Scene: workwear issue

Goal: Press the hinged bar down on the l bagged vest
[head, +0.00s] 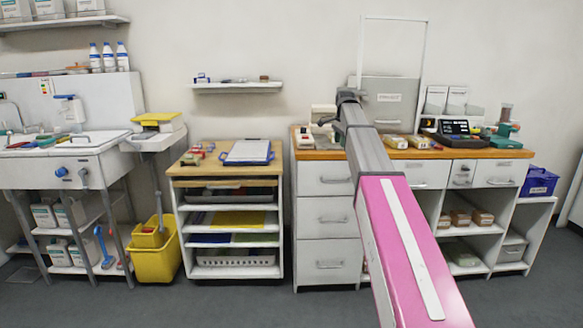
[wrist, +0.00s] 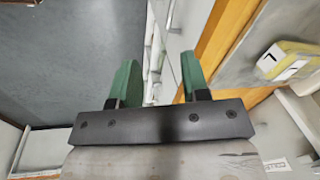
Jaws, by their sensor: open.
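My gripper (wrist: 155,80) shows in the wrist view with its two green fingers apart and nothing between them. It hangs over the edge of the wooden worktop, with the floor and white cabinet fronts beyond it. In the head view my arm reaches to the left part of the worktop. A cream device (head: 322,112) stands there, partly behind my wrist; I cannot tell whether it carries the hinged bar. I cannot make out the l bagged vest in either view. A yellow-and-white block (wrist: 290,60) lies at the right of the wrist view, apart from the fingers.
The wooden worktop (head: 505,153) also holds small yellow-labelled blocks (head: 395,141), a dark device with a screen (head: 455,128) and a green-based device (head: 503,138). A cart (head: 200,172) with a clipboard (head: 248,152) stands left. Grey floor lies clear in front.

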